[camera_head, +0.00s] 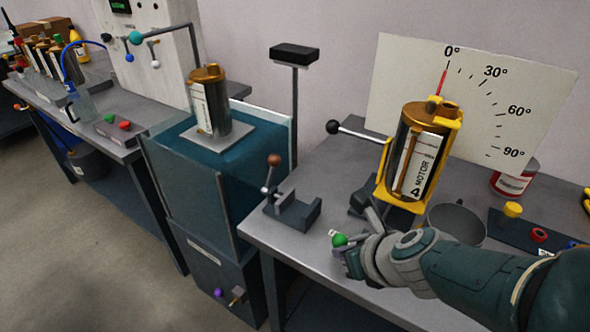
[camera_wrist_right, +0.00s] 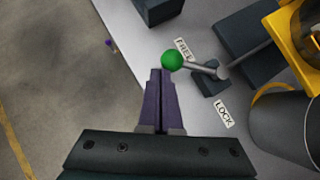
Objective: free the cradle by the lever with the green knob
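The lever's green knob (camera_head: 340,240) is right at my right gripper (camera_head: 346,254). In the right wrist view, the green knob (camera_wrist_right: 173,60) is on a grey rod beside the FREE label (camera_wrist_right: 183,48), away from the LOCK label (camera_wrist_right: 223,114). My right gripper's fingers (camera_wrist_right: 157,75) are together with nothing visible between them. Their tips are just beside the knob; contact cannot be told. My left gripper is out of view.
A black-knobbed handle (camera_head: 333,127) sticks out left of the cradle. A grey bowl (camera_head: 458,224) stands close behind my right forearm. A clamp-like block (camera_head: 293,211) with a brown-knobbed handle is at the table's left. The table's front edge is close to the gripper.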

